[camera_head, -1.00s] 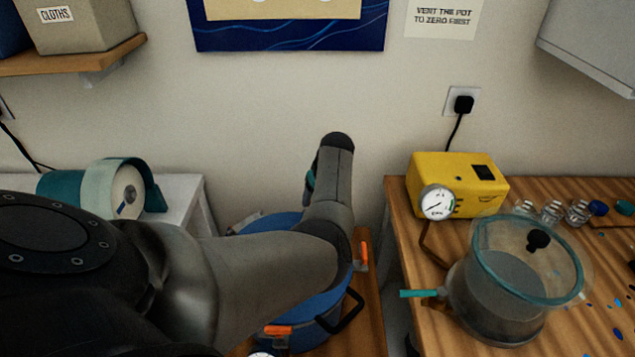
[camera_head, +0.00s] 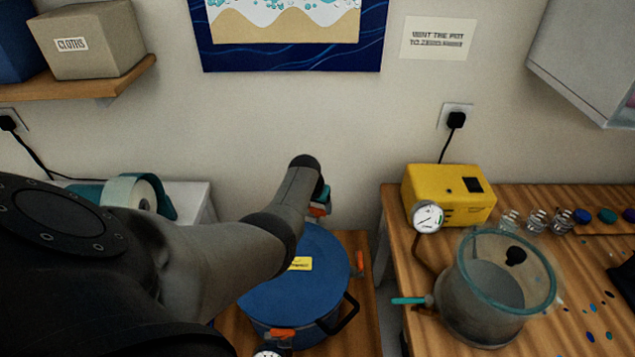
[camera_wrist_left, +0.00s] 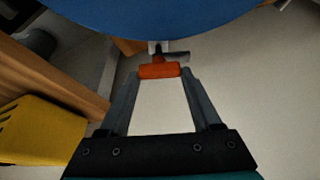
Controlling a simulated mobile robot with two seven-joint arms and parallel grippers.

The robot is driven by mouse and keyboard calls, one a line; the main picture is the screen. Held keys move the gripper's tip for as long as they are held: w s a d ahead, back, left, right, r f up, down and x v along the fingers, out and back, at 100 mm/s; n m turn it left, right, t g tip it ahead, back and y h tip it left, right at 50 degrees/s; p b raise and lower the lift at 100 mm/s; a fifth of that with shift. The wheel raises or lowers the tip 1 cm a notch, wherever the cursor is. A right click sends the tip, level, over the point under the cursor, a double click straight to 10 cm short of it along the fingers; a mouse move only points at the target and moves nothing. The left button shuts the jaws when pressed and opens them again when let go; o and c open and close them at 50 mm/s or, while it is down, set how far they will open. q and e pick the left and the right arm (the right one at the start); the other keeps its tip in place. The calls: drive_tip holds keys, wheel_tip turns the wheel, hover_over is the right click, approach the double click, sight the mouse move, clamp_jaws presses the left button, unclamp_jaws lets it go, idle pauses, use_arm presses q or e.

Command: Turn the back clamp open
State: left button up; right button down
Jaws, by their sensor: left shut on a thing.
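The blue pot (camera_head: 300,285) has a blue lid with a small yellow label and stands on a wooden surface. The back clamp (camera_head: 318,211) shows as an orange handle at the lid's far edge, partly hidden by my left arm. My left gripper (camera_head: 322,197) is at this clamp. In the left wrist view the orange handle of the back clamp (camera_wrist_left: 152,70) lies crosswise between the fingertips of my left gripper (camera_wrist_left: 160,73), which is shut on it. The pot's blue edge (camera_wrist_left: 155,15) shows beyond it. My right gripper is not in view.
Orange clamps also sit at the lid's right side (camera_head: 360,263) and front (camera_head: 281,334). A yellow pump (camera_head: 445,190) with a gauge and a clear-lidded pot (camera_head: 490,315) stand on the right bench. The wall is close behind the blue pot.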

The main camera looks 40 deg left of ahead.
use_arm(q)
drive_tip(key=shift+m, duration=0.5)
drive_tip(key=o, duration=1.4)
drive_tip(key=shift+r, duration=0.15)
drive_tip(key=shift+s+r+p, duration=0.1)
drive_tip(key=shift+r+p, duration=0.1)
drive_tip(key=shift+p, duration=0.25)
drive_tip(key=shift+p+v, duration=2.75)
drive_tip(key=shift+v, duration=4.5)
drive_tip(key=shift+s+a, duration=0.15)
drive_tip(key=shift+a, duration=0.05)
